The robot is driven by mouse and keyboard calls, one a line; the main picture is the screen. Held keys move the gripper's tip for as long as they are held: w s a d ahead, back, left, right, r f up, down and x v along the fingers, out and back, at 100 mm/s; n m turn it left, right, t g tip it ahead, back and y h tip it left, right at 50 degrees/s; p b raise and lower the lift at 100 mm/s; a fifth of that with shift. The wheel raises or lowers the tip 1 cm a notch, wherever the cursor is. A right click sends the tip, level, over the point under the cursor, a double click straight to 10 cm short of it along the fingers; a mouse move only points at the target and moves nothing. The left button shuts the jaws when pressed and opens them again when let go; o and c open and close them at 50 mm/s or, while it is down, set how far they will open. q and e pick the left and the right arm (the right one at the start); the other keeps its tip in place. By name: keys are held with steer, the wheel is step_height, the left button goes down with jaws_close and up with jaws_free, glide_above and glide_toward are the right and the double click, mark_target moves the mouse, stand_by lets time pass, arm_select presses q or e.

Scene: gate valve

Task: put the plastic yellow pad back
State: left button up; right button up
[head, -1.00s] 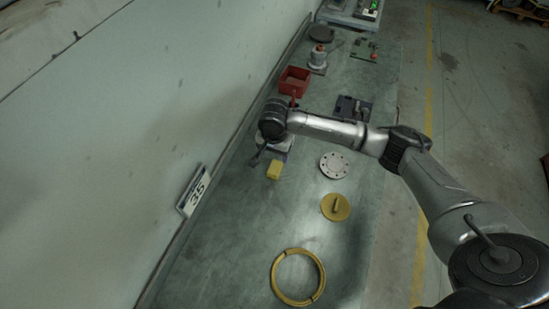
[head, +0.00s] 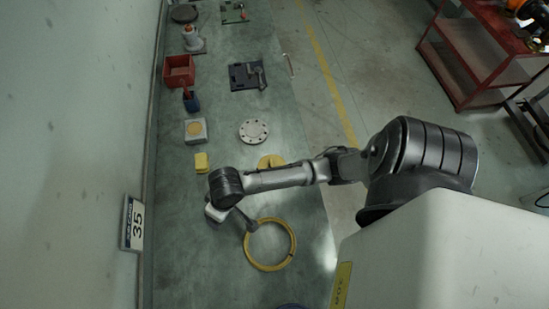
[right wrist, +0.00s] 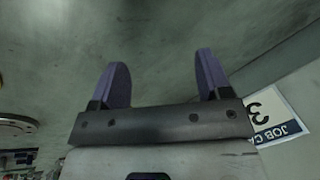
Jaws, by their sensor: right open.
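Several yellow things lie on the green bench, and I cannot tell for sure which is the pad. A small yellow block (head: 201,162) sits just in front of a grey square block with a round tan top (head: 196,130). A yellow disc (head: 270,162) lies to the right, partly hidden by my right arm. A yellow ring (head: 270,244) lies flat nearer the front. My right gripper (right wrist: 160,65) is open, with nothing between its two purple fingers. My left gripper is not in view.
A grey flange (head: 253,131), a red box (head: 179,71), a dark blue item (head: 190,100) and a black plate (head: 246,76) stand farther back. The front left of the bench is clear.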

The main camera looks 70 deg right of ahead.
steer(key=shift+n+t, duration=0.4)
steer(key=shift+n, duration=0.5)
steer(key=s, duration=0.6)
steer(key=shift+s+f, duration=0.1)
steer(key=shift+f, duration=0.1)
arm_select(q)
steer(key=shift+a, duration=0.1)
arm_select(e)
steer(key=s+d, duration=0.1)
steer(key=s, duration=0.1)
steer(key=s+d+n+h, duration=0.1)
steer(key=s, duration=0.2)
steer(key=s+d+n+h, duration=0.1)
steer(key=s+d, duration=0.1)
steer(key=s, duration=0.1)
steer(key=shift+r+t, duration=0.3)
steer(key=shift+r, duration=0.1)
steer(key=shift+s+d+r, duration=0.1)
steer(key=shift+s+d, duration=0.15)
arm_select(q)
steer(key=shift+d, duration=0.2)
